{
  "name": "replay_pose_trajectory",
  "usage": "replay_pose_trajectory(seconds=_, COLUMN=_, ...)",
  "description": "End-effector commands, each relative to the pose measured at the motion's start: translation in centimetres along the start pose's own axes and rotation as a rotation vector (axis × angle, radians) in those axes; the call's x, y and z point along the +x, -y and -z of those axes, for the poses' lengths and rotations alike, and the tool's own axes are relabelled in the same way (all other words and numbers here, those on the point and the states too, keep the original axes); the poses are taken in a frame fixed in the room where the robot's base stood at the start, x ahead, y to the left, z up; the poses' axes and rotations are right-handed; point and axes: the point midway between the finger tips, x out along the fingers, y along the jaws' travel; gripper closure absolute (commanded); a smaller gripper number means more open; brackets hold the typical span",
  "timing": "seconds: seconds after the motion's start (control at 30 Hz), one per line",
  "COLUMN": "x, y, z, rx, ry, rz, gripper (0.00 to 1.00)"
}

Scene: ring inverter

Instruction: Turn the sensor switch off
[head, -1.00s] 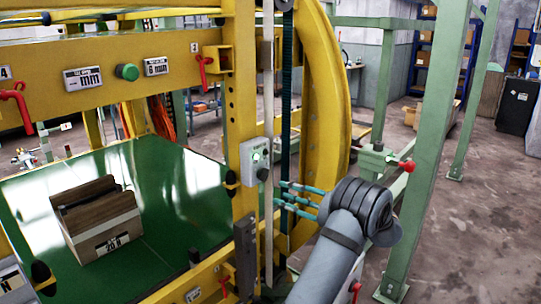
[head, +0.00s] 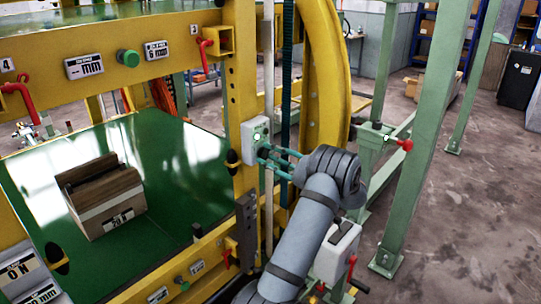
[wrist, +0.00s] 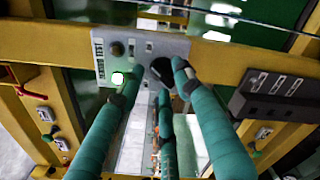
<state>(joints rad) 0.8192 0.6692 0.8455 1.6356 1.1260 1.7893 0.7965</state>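The sensor switch panel (head: 252,143) is a small grey box on the yellow upright in the head view. In the wrist view the panel (wrist: 132,45) fills the upper middle, with a black rotary knob (wrist: 161,70) and a lit, whitish-green lamp (wrist: 118,78). My gripper (head: 264,155) has teal fingers that reach the panel's lower right part in the head view. In the wrist view my gripper (wrist: 155,78) is open, with its fingers spread around the knob. The right fingertip overlaps the knob's edge; contact cannot be told. The knob is hidden in the head view.
A yellow frame beam (head: 100,60) with red handles and a green button (head: 128,58) is to the left. A wooden block (head: 103,200) sits on the green plate (head: 175,165). A green post (head: 425,140) stands right of my arm. A dark bracket (wrist: 275,95) is right of the panel.

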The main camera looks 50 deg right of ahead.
Motion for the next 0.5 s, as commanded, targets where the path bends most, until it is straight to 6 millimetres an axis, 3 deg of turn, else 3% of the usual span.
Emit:
replay_pose_trajectory(seconds=0.17, x=0.00, y=0.00, z=0.02, rx=0.000, ry=0.000, rz=0.000, gripper=0.66)
replay_pose_trajectory(seconds=0.5, x=-0.02, y=-0.01, z=0.00, rx=0.000, ry=0.000, rz=0.000, gripper=0.86)
